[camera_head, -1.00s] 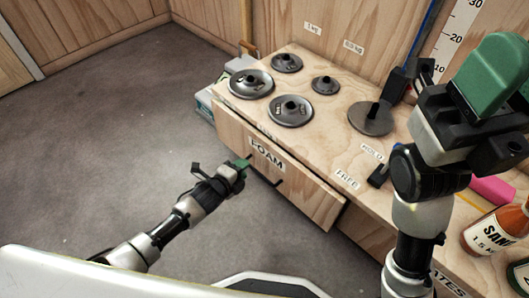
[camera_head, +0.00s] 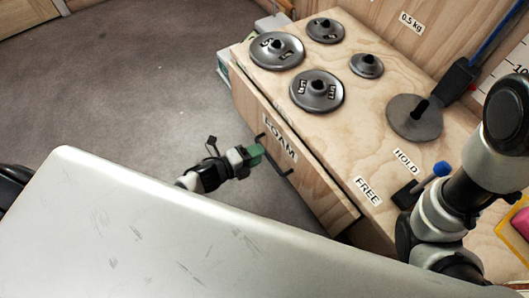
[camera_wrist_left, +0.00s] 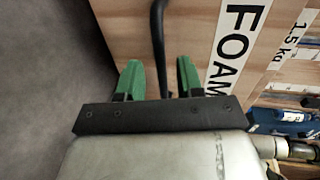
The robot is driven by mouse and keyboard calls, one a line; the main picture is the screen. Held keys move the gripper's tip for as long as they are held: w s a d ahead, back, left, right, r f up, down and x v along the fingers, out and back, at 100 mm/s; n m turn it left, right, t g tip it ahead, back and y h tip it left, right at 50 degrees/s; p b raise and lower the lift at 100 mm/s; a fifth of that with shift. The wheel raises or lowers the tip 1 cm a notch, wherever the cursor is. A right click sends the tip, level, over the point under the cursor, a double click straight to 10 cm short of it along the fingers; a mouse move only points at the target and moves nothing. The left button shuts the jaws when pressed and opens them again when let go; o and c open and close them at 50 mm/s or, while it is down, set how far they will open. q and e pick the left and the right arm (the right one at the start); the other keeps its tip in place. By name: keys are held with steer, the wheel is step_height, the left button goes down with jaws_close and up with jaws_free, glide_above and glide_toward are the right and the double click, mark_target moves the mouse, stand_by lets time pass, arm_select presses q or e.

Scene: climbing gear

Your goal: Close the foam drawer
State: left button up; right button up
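The foam drawer (camera_head: 290,165) is in the near side of the wooden cabinet, with a white FOAM label and a black bar handle (camera_head: 274,153). A narrow dark gap runs between its front and the cabinet top, so it appears slightly out. My left gripper (camera_head: 256,154) is at the handle, its green fingers facing the drawer front. In the left wrist view the fingers (camera_wrist_left: 159,80) are apart, with the handle (camera_wrist_left: 158,40) between them and space on both sides. The FOAM label (camera_wrist_left: 236,45) is right of it. My right gripper is out of view; only its arm shows.
Several metal weight discs (camera_head: 317,90) and a flatter disc (camera_head: 414,117) sit on the cabinet top (camera_head: 365,150). HOLD and FREE labels (camera_head: 368,191) lie beside a black lever with a blue knob (camera_head: 441,169). Open floor (camera_head: 130,100) lies left of the drawer.

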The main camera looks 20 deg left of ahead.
arm_select(q)
steer(key=shift+b+x, duration=0.5)
steer(key=shift+x, duration=1.1)
steer(key=shift+c, duration=0.2)
jaws_close()
